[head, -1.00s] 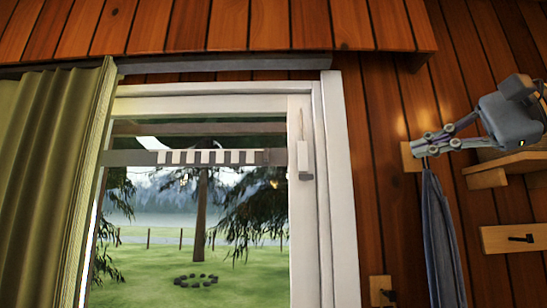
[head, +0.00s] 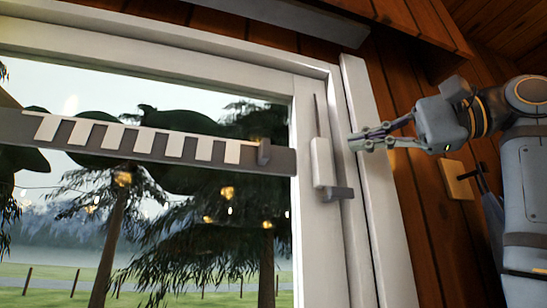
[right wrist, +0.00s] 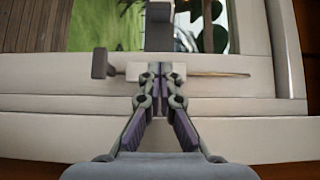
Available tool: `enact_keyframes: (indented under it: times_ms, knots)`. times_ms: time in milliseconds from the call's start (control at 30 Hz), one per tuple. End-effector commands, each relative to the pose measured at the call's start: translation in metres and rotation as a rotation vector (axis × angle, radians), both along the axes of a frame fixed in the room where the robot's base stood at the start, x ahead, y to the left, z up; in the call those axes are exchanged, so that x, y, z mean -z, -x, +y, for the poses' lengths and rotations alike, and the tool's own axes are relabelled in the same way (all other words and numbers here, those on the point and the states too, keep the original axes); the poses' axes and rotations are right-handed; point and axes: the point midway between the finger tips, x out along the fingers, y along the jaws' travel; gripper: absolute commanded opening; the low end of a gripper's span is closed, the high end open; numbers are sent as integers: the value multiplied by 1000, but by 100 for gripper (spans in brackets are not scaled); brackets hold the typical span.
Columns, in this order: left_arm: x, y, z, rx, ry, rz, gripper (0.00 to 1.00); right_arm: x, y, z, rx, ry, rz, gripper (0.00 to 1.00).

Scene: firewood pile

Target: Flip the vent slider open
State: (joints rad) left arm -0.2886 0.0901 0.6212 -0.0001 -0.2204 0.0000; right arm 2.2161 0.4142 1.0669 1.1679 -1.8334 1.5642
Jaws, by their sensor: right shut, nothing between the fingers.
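The vent is a grey bar (head: 150,143) across the upper part of the window, with a row of white slats. In the right wrist view the end of the vent bar (right wrist: 159,28) shows at the top centre. My right gripper (head: 354,139) is shut and empty, to the right of the tab, by the window frame. In the right wrist view its closed fingers (right wrist: 160,76) point toward the window handle and the bar; contact cannot be told. My left gripper is not in view.
A white window handle (head: 322,163) with a grey lever stands on the sash between the vent and my right gripper. A white frame (head: 367,185) edges the window. A wooden wall plate with a hook (head: 457,180) is at the right.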

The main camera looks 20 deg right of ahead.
Motion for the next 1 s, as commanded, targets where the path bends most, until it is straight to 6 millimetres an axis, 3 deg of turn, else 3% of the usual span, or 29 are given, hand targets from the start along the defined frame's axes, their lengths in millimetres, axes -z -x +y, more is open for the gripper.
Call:
enact_keyframes:
  times_ms: [100, 233, 367, 500, 600, 767, 1000]
  knots:
    - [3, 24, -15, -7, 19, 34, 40, 0, 0, 0, -1, 0, 0, 0]
    - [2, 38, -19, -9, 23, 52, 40, 0, -3, 3, -1, 1, 1, 0]
    - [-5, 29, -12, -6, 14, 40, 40, -1, -14, 15, -2, 2, 3, 0]
    - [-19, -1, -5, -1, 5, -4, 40, -3, -34, 37, -3, 3, 3, 0]
    - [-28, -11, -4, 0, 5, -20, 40, -4, -49, 53, -3, 3, 3, 0]
    - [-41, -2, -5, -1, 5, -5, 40, -3, -71, 77, -3, 2, 2, 0]
    - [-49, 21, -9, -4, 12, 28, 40, -1, -68, 108, -1, 1, 1, 0]
